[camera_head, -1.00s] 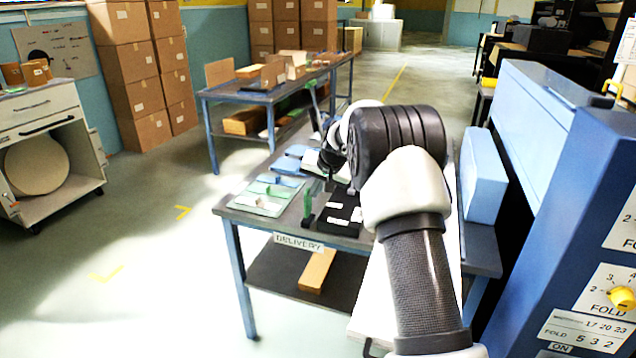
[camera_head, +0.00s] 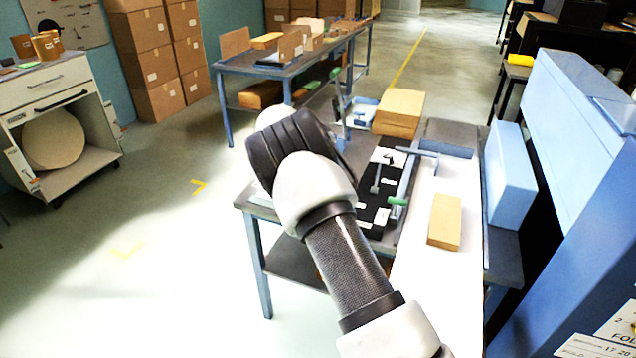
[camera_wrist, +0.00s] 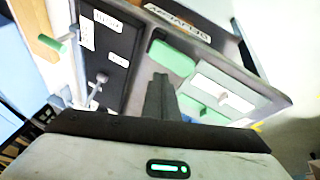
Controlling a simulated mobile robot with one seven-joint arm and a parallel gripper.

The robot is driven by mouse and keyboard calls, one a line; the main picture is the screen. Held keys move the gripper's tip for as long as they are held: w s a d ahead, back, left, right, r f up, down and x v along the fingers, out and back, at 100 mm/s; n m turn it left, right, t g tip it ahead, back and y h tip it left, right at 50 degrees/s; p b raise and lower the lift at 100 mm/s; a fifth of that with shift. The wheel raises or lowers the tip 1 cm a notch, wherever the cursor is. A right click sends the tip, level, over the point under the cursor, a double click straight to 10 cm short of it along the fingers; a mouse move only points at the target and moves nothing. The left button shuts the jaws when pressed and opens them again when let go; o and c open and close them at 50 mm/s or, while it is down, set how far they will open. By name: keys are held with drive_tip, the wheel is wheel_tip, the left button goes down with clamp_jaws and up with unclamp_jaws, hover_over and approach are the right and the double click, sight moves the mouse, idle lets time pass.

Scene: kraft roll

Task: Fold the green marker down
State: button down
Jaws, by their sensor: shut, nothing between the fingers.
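A green marker (camera_wrist: 172,57) shows in the wrist view as a short block near the table's front edge, beside the DELIVERY label. I cannot tell whether it stands or lies flat. In the head view my arm hides that spot. My gripper (camera_wrist: 160,82) is shut and empty, its tips just short of the green block; I cannot tell whether they touch. A black board (camera_wrist: 115,55) with white labels and a small grey lever lies left of the block. It also shows in the head view (camera_head: 371,213). A second green piece (camera_head: 397,201) sits at that board's right edge.
A white board with green pieces (camera_wrist: 223,93) lies right of the green block in the wrist view. A tan block (camera_head: 445,221) rests on a white surface, and a tan stack (camera_head: 399,112) stands behind. A blue machine (camera_head: 568,150) borders the right side.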

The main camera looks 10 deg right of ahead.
drive_tip(key=shift+s+d+r, duration=0.25)
drive_tip(key=shift+d, duration=0.1)
drive_tip(key=shift+d+f, duration=0.1)
drive_tip(key=shift+f, duration=0.15)
drive_tip(key=shift+s+d+f+b, duration=0.15)
drive_tip(key=shift+s+d+b, duration=0.2)
drive_tip(key=shift+d+b, duration=0.15)
drive_tip(key=a+r+p, duration=0.2)
drive_tip(key=a+r, duration=0.6)
drive_tip(key=a, duration=0.1)
drive_tip(key=shift+w, duration=0.4)
drive_tip(key=shift+a, duration=0.1)
